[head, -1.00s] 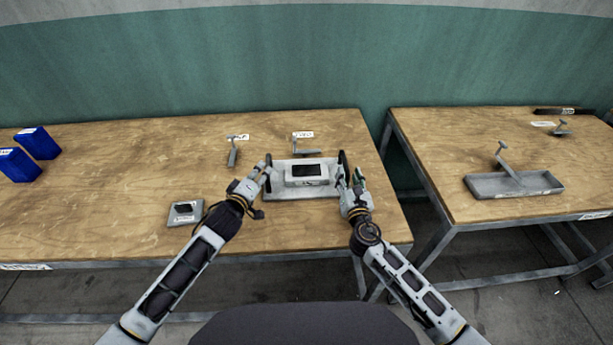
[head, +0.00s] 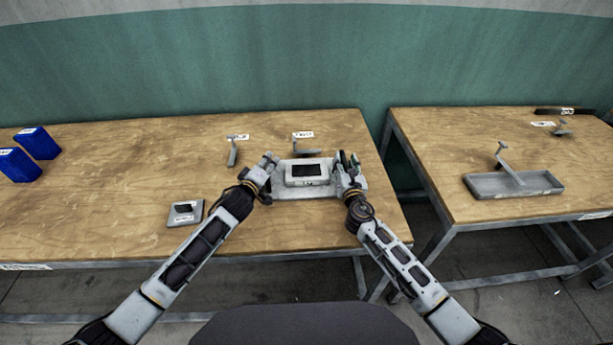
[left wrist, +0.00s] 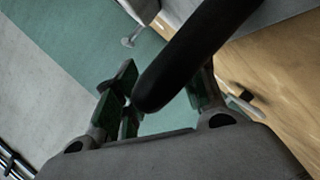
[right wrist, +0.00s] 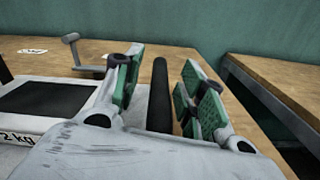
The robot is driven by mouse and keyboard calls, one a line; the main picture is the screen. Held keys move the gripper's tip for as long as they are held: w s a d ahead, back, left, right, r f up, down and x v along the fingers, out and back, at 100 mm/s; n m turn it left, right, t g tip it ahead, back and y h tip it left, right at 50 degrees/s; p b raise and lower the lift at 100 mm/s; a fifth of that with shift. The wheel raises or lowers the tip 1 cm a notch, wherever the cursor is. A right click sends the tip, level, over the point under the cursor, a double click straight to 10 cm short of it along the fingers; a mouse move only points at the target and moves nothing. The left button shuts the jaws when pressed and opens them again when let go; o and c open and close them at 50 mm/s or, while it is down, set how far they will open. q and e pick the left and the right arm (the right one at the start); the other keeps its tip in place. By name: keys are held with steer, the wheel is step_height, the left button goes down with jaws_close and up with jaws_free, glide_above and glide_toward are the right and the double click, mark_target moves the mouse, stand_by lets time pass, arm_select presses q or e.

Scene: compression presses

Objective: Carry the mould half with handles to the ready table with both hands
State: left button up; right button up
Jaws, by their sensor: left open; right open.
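The mould half (head: 308,193) is a light grey plate with a raised block and a dark recess on top. It sits on the left wooden table. My left gripper (head: 268,162) is at its left end, open, with the black left handle (left wrist: 190,60) between its fingers in the left wrist view. My right gripper (head: 349,162) is at the right end, open. In the right wrist view the black right handle (right wrist: 160,95) stands between its green-padded fingers. The grippers mostly hide both handles in the head view.
A second wooden table (head: 450,145) stands to the right across a gap, with a grey tray (head: 513,185) on it. Blue bins (head: 37,143) are at far left. A small grey plate (head: 185,213) and small T-shaped tools (head: 233,152) lie nearby on the left table.

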stand_by(0.3)
arm_select(q)
jaws_close()
arm_select(e)
jaws_close()
arm_select(q)
steer(key=shift+w+r, duration=0.1)
steer(key=shift+w, duration=0.05)
arm_select(e)
steer(key=shift+w+r, duration=0.15)
